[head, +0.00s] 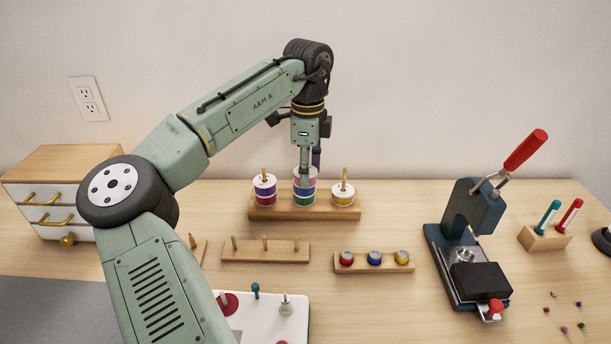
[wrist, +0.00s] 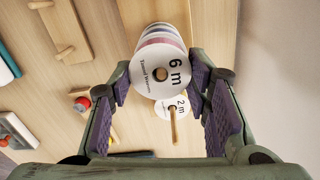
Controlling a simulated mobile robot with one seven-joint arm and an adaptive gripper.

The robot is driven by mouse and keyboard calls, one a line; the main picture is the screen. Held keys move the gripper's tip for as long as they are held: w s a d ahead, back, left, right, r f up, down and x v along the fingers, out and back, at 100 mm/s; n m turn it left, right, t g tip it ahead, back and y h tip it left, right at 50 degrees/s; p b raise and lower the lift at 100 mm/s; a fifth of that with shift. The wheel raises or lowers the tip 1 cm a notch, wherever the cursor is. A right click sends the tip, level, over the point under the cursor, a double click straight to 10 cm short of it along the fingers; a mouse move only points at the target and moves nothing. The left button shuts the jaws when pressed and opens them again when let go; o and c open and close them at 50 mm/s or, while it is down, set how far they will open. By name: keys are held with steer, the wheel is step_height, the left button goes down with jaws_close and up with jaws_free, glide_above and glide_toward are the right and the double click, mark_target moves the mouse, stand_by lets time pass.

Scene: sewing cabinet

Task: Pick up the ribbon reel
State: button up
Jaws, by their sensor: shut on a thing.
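My gripper (head: 306,173) points down over the middle stack of ribbon reels on the wooden peg rack (head: 282,214). In the wrist view, my gripper's purple-padded fingers (wrist: 163,80) are closed on both sides of a white-faced ribbon reel (wrist: 153,86) marked "6 m". Its far side and more coloured bands lie behind that face. In the head view the middle stack shows pink, blue and green bands; a finger partly covers it. I cannot tell whether the held reel is clear of those below. A second reel (wrist: 166,106), marked "2 m", sits on a neighbouring peg.
Reels also sit on the left peg (head: 265,189) and right peg (head: 342,193), close beside my gripper. In front are an empty peg rack (head: 265,252) and a holder with small round pots (head: 374,262). A press (head: 468,240) stands right; drawers (head: 55,190) stand left.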

steer(key=shift+c, duration=1)
step_height(320, 180, up, 10)
steer(key=shift+r, duration=0.1)
